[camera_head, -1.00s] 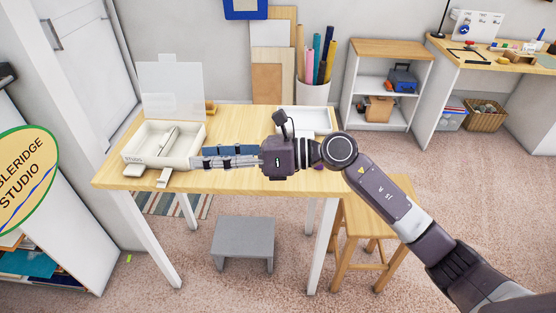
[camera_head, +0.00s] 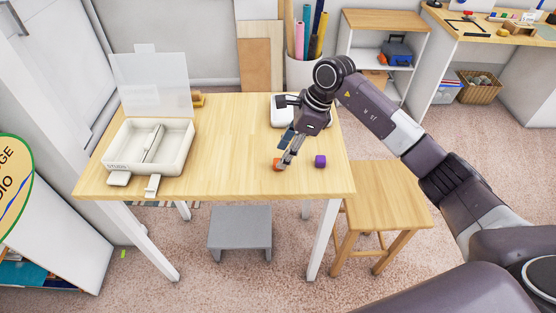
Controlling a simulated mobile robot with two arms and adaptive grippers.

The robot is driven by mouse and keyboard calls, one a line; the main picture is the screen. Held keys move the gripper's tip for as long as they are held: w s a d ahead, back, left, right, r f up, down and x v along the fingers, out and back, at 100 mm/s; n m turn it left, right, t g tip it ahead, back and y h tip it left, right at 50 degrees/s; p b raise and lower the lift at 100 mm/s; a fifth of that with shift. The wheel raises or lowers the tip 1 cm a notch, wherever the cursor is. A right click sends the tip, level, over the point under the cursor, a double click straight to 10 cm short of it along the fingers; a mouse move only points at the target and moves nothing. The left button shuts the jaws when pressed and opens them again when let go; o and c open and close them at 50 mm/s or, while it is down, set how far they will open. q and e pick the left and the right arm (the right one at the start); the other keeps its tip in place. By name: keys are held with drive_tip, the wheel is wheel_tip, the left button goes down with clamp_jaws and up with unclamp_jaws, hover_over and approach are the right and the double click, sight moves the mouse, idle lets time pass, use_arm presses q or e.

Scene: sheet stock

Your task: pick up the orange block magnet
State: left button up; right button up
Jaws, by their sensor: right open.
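The orange block magnet (camera_head: 277,164) is a small orange block on the wooden table (camera_head: 225,180), near its front right part. My right gripper (camera_head: 284,160) is open and points down at the orange block. Its fingertips are right at the block and partly cover it. I cannot tell whether they touch it. My left gripper is not in view.
A purple block (camera_head: 320,161) sits just right of the gripper. A white tray (camera_head: 281,117) lies behind, partly hidden by my arm. An open white case (camera_head: 176,165) with a raised clear lid stands on the left. The table's middle is clear.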

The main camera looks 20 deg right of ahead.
drive_tip(key=x, duration=0.2)
drive_tip(key=shift+w+f+p, duration=0.1)
drive_tip(key=shift+f+p, duration=0.15)
drive_tip(key=shift+p, duration=0.05)
drive_tip(key=shift+a+f, duration=0.2)
drive_tip(key=shift+f, duration=0.1)
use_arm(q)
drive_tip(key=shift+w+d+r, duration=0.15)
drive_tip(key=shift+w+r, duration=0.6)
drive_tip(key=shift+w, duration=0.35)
use_arm(e)
drive_tip(key=c, duration=1)
